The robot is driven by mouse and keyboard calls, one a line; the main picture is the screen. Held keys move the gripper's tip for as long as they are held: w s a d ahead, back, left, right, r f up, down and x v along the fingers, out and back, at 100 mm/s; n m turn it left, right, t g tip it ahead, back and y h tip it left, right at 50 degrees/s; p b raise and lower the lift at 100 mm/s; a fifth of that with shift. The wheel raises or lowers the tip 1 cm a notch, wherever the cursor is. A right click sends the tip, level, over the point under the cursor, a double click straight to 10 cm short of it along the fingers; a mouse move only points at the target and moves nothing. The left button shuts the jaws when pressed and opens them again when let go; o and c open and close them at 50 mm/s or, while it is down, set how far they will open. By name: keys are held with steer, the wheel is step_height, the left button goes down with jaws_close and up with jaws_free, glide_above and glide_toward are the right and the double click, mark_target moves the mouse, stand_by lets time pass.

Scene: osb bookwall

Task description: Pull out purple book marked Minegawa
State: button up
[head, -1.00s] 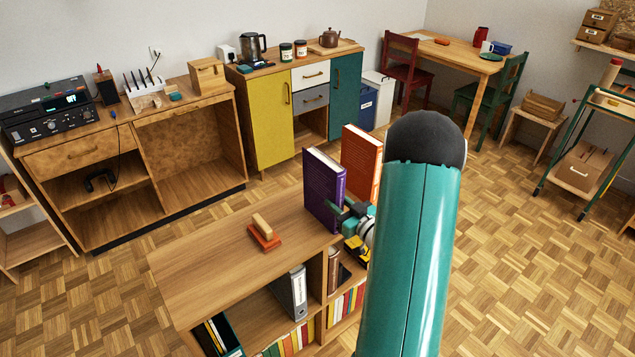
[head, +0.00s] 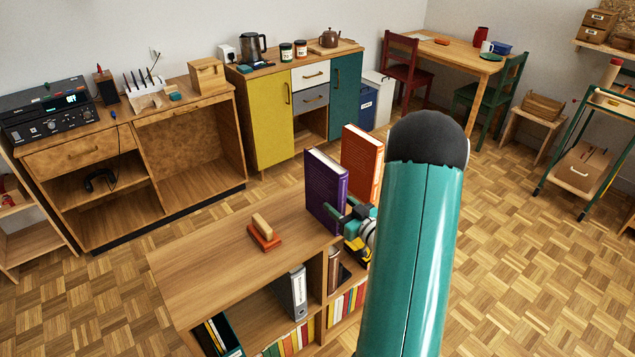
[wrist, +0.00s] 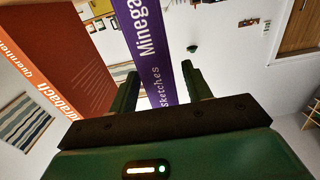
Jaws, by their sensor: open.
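The purple book (head: 326,190) stands upright on top of the low wooden bookcase in the head view. Its spine, marked "Minega..." and "sketches", shows in the wrist view (wrist: 153,50). An orange-red book (head: 362,163) stands beside it, apart by a gap; its spine is at the left in the wrist view (wrist: 62,70). My gripper (wrist: 160,85) is open, with one finger on each side of the purple spine. The left finger lies in the gap between the two books. I cannot tell whether either finger touches the purple book. My arm hides part of the bookcase in the head view.
The bookcase top (head: 205,262) is mostly clear left of the books, apart from a small wooden-handled block (head: 264,233).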

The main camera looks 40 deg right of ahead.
steer(key=shift+w, duration=1.05)
jaws_close()
steer(key=shift+r, duration=0.15)
steer(key=shift+r, duration=0.25)
steer(key=shift+s, duration=0.1)
steer(key=s, duration=1.8)
steer(key=shift+s+d, duration=0.15)
steer(key=shift+d, duration=0.1)
